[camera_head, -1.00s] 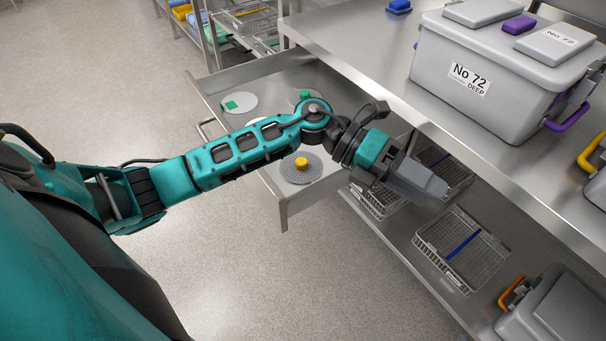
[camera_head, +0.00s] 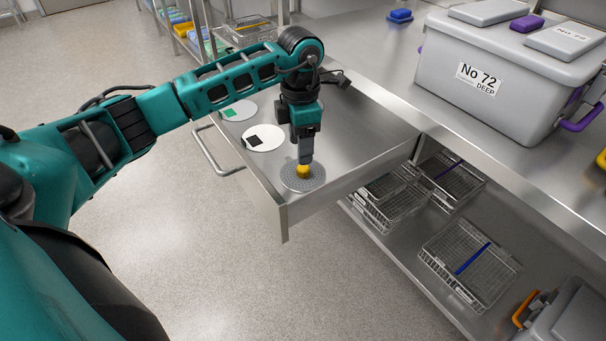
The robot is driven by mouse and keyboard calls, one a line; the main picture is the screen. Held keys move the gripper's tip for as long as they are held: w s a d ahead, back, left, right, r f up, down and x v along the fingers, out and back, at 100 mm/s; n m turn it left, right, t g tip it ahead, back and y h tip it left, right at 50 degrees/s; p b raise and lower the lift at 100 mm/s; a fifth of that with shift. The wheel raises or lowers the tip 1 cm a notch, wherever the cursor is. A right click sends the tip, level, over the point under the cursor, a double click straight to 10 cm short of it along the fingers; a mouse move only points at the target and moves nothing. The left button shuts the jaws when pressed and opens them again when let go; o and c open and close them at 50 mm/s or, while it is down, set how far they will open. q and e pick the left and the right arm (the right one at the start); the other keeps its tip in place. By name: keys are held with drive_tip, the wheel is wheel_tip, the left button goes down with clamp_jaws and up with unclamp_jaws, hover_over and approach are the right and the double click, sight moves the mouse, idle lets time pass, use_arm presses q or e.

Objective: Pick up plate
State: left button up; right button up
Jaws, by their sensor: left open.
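A round grey perforated plate (camera_head: 291,184) with a yellow knob (camera_head: 303,174) at its centre lies in the open drawer (camera_head: 350,165), near its front corner. My left gripper (camera_head: 304,162) points straight down over this plate, its fingertips at the yellow knob; whether they touch it I cannot tell. The left gripper is open. A white plate with a black square (camera_head: 264,138) and a plate with a green square (camera_head: 238,110) lie further back in the drawer. My arm hides part of the drawer's back. My right gripper is not in view.
The drawer's front wall and handle (camera_head: 215,155) face the open floor on the left. A steel counter above holds a grey bin labelled No 72 (camera_head: 490,85). Wire baskets (camera_head: 470,255) stand on a lower shelf.

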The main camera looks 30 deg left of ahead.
sight(303, 171)
use_arm(q)
wheel_tip(303, 171, down, 6)
drive_tip(key=shift+f+b, duration=0.1)
drive_tip(key=shift+b, duration=0.3)
clamp_jaws()
idle(0.5)
